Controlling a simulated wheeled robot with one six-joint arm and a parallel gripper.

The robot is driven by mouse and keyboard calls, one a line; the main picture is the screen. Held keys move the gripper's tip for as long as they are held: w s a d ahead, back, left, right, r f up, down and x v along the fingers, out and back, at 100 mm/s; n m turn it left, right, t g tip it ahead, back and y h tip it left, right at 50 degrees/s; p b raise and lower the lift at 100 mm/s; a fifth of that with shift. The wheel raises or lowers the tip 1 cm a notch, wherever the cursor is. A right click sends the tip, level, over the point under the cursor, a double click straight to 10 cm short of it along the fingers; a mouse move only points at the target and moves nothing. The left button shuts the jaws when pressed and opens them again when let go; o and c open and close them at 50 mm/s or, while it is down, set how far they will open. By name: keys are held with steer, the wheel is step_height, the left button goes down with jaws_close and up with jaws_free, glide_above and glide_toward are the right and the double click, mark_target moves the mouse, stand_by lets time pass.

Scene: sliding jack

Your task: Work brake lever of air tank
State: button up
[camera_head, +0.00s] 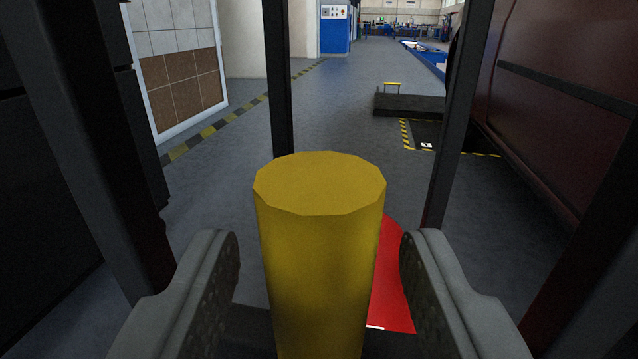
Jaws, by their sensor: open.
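A thick yellow cylinder with a flat top (318,250), which looks like the end of the brake lever, stands upright in the middle of the view. My gripper (322,262) is open, with one grey finger on each side of the yellow cylinder. A gap shows between the cylinder and each finger. The cylinder's lower end runs out of the bottom of the view. The air tank cannot be made out for certain.
A red part (393,285) shows behind the cylinder on the right. Dark upright posts (280,80) (457,115) stand beyond it. A dark red wall (570,100) is at the right. A low dark block (410,104) lies on the grey floor (345,100), which is otherwise open ahead.

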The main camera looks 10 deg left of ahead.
steer(key=shift+w+a, duration=0.15)
steer(key=shift+w, duration=0.6)
jaws_close()
